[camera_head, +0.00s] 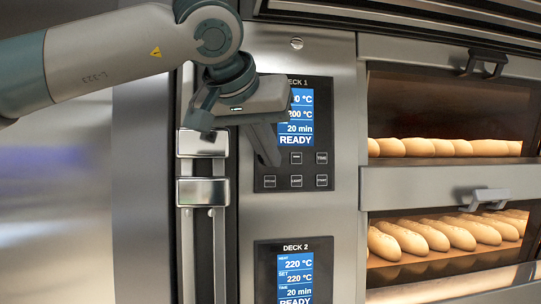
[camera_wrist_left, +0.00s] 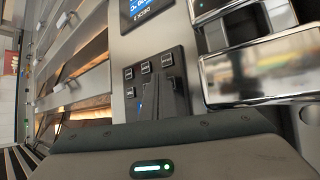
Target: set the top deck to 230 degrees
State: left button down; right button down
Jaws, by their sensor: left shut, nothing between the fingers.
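The DECK 1 control panel (camera_head: 308,140) is in the middle of the head view. Its blue display (camera_head: 300,127) reads 200 °C on the second line, 20 min and READY. The first line's leading digits are hidden by my left gripper. My left gripper (camera_head: 268,155) is shut and empty, its fingers slanting down over the left part of the panel. They hide the upper left button. The minus button (camera_head: 296,158) and TIME button (camera_head: 321,158) are just right of the fingertips. I cannot tell if the fingers touch the panel. The left wrist view shows several panel buttons (camera_wrist_left: 146,67) past the fingers.
The DECK 2 panel (camera_head: 293,272) below reads 220 °C twice. A shiny metal latch (camera_head: 202,191) stands left of the panels. Oven decks with bread loaves (camera_head: 440,147) and protruding handles (camera_head: 484,198) are on the right.

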pick_arm(q)
jog(key=shift+w+a+p, duration=0.25)
jog(key=shift+w+p, duration=0.05)
jog(key=shift+w, duration=0.1)
dwell(0.9)
jog(key=shift+d+f, duration=0.1)
jog(key=shift+f, duration=0.2)
dwell(0.3)
jog(key=shift+s, duration=0.1)
jog(key=shift+d+f, duration=0.1)
jog(key=shift+f, duration=0.2)
dwell(0.6)
jog(key=shift+a+r+p, duration=0.25)
jog(key=shift+r+p, duration=0.2)
jog(key=shift+p, duration=0.05)
dwell(1.2)
jog(key=shift+d+f, duration=0.15)
jog(key=shift+f, duration=0.15)
dwell(0.4)
jog(key=shift+f, duration=0.1)
jog(key=shift+s+d+b, duration=0.2)
jog(key=shift+s+b, duration=0.2)
jog(key=shift+s, duration=0.45)
jog(key=shift+s+d+b, duration=0.2)
jog(key=shift+s+b, duration=0.2)
jog(key=shift+s, duration=0.45)
